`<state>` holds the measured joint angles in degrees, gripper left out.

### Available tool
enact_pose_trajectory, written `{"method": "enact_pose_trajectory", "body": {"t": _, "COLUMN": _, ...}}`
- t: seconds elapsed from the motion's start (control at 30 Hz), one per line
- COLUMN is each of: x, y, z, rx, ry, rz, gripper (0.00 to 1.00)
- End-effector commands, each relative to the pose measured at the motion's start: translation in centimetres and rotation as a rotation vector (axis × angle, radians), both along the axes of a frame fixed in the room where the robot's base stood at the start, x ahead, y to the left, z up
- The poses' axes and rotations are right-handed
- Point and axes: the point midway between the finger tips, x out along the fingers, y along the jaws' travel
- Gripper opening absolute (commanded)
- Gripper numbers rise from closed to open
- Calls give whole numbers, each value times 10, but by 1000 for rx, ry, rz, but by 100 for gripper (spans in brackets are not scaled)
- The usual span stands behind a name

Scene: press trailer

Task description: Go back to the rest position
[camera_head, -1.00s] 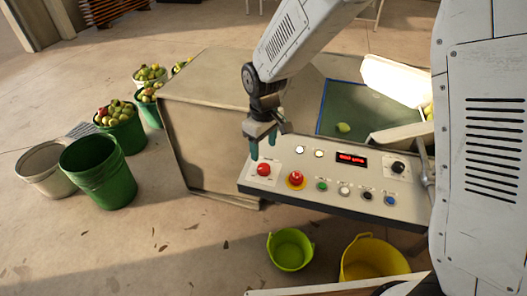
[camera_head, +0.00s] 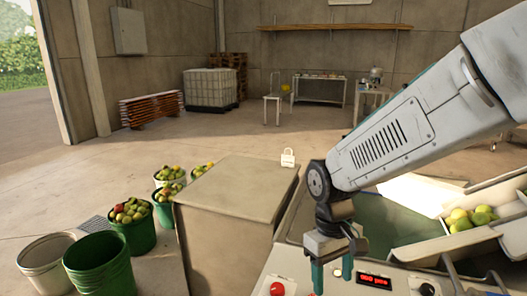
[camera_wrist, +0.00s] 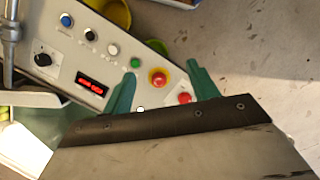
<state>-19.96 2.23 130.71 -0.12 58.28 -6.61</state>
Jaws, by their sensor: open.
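My gripper (camera_head: 333,272) hangs over the left part of the control panel (camera_head: 400,285), with its teal fingers apart and nothing between them. In the wrist view my gripper (camera_wrist: 162,88) also shows as two spread teal fingers in front of the panel (camera_wrist: 125,60). A red button (camera_head: 277,288) is left of the gripper in the head view. The wrist view shows two red buttons, one (camera_wrist: 158,78) between the fingers in the picture and one (camera_wrist: 184,98) by the right finger. A lit red display (camera_head: 373,281) is right of the gripper. I cannot tell the fingers' height above the panel.
A large beige box (camera_head: 235,190) stands left of the panel. Green buckets of fruit (camera_head: 140,235) and empty buckets (camera_head: 97,262) stand on the floor at left. A tray with green fruit (camera_head: 470,235) is at right. Open floor lies behind, toward a table (camera_head: 320,80).

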Motion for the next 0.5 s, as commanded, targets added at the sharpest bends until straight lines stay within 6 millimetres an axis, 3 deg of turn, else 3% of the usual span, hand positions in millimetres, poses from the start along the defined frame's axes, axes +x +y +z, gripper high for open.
{"method": "enact_pose_trajectory", "body": {"t": 0.03, "x": -14, "y": -15, "z": 17, "rx": 2, "ry": -14, "rz": -44, "gripper": 59}}
{"method": "enact_pose_trajectory", "body": {"t": 0.2, "x": -62, "y": -57, "z": 56, "rx": 1, "ry": -48, "rz": -180, "gripper": 59}}
{"method": "enact_pose_trajectory", "body": {"t": 0.5, "x": -137, "y": -106, "z": 95, "rx": 25, "ry": -176, "rz": -377, "gripper": 59}}
